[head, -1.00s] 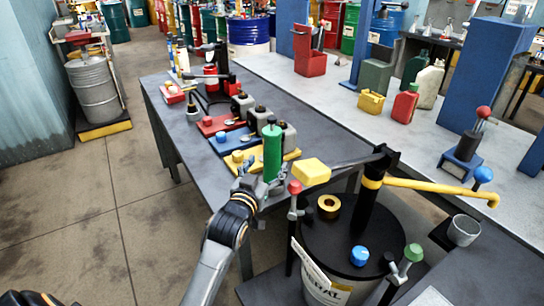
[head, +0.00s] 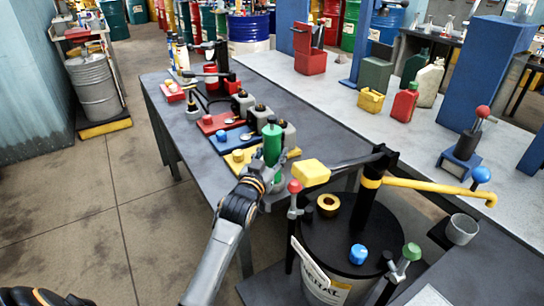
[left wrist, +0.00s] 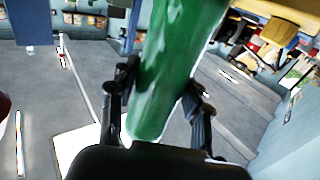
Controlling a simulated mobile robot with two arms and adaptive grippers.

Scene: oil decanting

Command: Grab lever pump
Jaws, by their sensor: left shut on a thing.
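A green cylinder (head: 272,145) stands upright at the near end of the dark table. My left gripper (head: 268,172) is shut around its lower part, which it partly hides. The left wrist view shows the green cylinder (left wrist: 165,75) between the two black fingers (left wrist: 158,110). A black lever pump (head: 365,208) stands on the dark lid of a white drum (head: 325,290), right of my left gripper. Its lever ends in a yellow grip (head: 311,172), close to the green cylinder, and a yellow spout (head: 440,189) points right. My right gripper is out of view.
Red (head: 218,124), blue (head: 219,146) and yellow (head: 239,170) trays line the dark table (head: 300,128). A red knob (head: 295,186) and a green knob (head: 413,252) stand by the drum. A metal cup (head: 463,230) is at right. The floor (head: 90,200) at left is clear.

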